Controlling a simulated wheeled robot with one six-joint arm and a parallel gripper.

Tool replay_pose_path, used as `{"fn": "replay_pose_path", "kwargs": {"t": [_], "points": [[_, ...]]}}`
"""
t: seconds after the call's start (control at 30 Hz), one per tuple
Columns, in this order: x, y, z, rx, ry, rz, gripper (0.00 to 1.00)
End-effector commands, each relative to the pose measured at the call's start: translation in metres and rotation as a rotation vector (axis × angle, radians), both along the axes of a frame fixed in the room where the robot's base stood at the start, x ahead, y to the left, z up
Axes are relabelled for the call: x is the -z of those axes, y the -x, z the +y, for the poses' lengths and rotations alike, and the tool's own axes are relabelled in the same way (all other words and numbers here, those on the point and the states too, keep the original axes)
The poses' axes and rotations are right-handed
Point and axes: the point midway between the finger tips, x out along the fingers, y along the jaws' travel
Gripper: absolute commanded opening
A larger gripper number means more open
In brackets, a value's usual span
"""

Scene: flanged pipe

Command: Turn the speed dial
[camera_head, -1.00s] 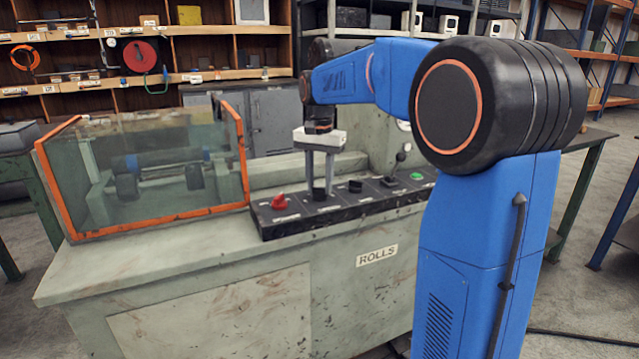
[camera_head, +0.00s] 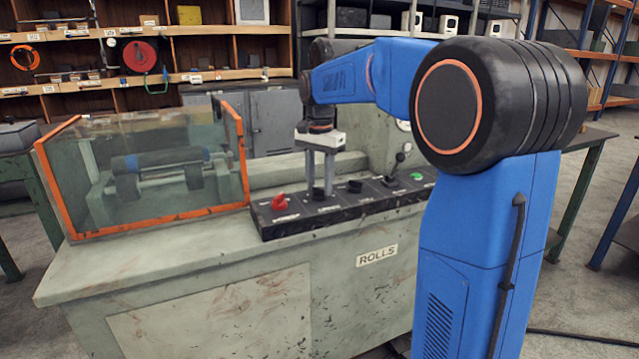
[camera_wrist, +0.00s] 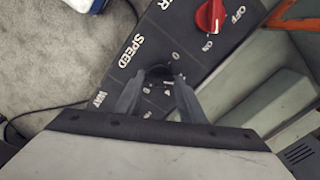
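The speed dial (camera_head: 318,194) is a small dark knob on the black control panel (camera_head: 345,208), right of the red switch. In the wrist view the dial (camera_wrist: 160,75) sits beside the white word SPEED, with a 0 mark near it. My gripper (camera_head: 318,190) points down over the panel. Its two grey fingers stand on opposite sides of the dial, and the fingertips (camera_wrist: 160,78) appear closed against it. The fingers hide part of the dial's sides, and its pointer cannot be made out.
The red switch (camera_head: 280,202) stands just left of the fingers. Another black knob (camera_head: 355,187), a lever (camera_head: 402,157) and a green button (camera_head: 416,176) are to the right. A glass guard with an orange frame (camera_head: 243,150) covers a dark pipe (camera_head: 160,160) on rollers.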

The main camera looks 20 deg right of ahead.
Motion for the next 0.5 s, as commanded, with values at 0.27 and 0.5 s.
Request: {"fn": "replay_pose_path", "kwargs": {"t": [0.27, 0.5], "points": [[0.0, 0.0, 0.0, 0.0, 0.0, 0.0, 0.52], [-0.011, 0.0, 0.0, 0.0, 0.0, -0.001, 0.52]]}}
